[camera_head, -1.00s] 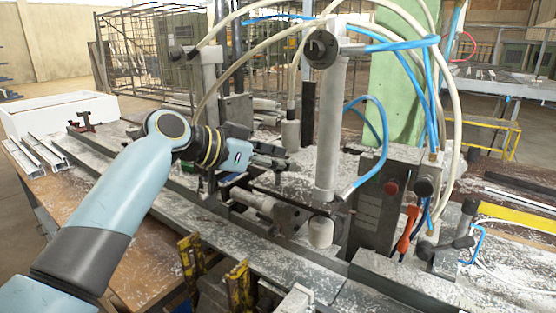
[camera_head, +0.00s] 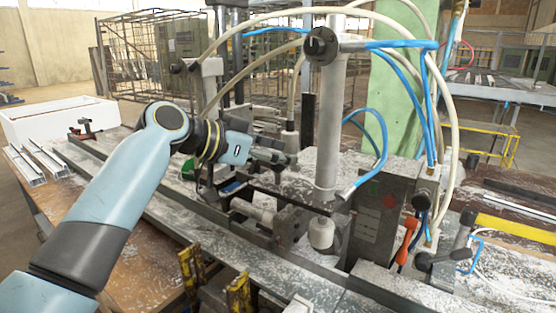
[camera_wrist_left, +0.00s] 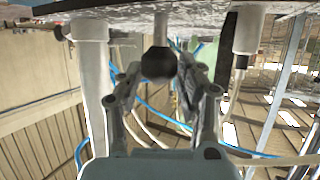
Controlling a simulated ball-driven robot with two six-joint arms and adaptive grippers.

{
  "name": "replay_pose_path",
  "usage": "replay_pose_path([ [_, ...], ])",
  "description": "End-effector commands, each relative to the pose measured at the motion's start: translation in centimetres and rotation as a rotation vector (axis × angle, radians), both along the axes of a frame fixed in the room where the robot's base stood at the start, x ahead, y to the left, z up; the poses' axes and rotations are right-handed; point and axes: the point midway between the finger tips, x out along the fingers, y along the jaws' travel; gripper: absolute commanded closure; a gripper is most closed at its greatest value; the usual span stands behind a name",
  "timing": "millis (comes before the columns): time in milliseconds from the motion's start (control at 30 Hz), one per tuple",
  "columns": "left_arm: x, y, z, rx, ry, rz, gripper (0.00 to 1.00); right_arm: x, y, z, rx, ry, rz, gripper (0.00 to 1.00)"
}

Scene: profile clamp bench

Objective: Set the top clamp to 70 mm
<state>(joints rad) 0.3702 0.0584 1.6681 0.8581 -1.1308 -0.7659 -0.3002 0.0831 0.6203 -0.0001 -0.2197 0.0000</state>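The clamp unit has a tall grey vertical cylinder (camera_head: 330,125) with a white foot (camera_head: 321,233) below it, over the grey profile rail (camera_head: 215,215). My left gripper (camera_head: 285,158) is beside this cylinder, to its left, above the rail. In the left wrist view, a black ball knob on a thin rod (camera_wrist_left: 158,62) shows between the two spread fingers of my left gripper (camera_wrist_left: 165,85). The fingers look open, and I see no clear contact with the knob. Which part of the clamp carries the knob is hidden in the head view. My right gripper is not in view.
Blue hoses (camera_head: 383,140) and pale hoses (camera_head: 455,110) loop around the clamp. Yellow clamps (camera_head: 238,293) stand at the front edge. A red-handled lever (camera_head: 405,243) is to the right. A white box (camera_head: 50,119) and loose profiles (camera_head: 25,165) lie at the left.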

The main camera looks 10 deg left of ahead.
Motion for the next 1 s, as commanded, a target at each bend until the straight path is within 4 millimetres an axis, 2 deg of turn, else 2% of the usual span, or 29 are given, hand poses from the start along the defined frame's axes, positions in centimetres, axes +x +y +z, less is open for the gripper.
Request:
replay_pose_path([
  [33,-0.1,0.0,-0.2,0.001,0.004,0.0,0.54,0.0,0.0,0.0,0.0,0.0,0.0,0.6],
  [100,-0.1,0.0,-0.3,0.001,0.006,-0.001,0.48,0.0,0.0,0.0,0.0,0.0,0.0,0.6],
  [467,-0.7,0.7,-0.2,0.004,0.009,0.0,0.48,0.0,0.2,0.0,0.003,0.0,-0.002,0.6],
  [800,-5.4,5.4,2.5,0.011,0.008,0.0,0.48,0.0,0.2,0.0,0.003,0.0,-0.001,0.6],
  [1000,-7.4,7.4,3.7,0.007,0.008,0.0,0.48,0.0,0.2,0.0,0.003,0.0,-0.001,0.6],
])
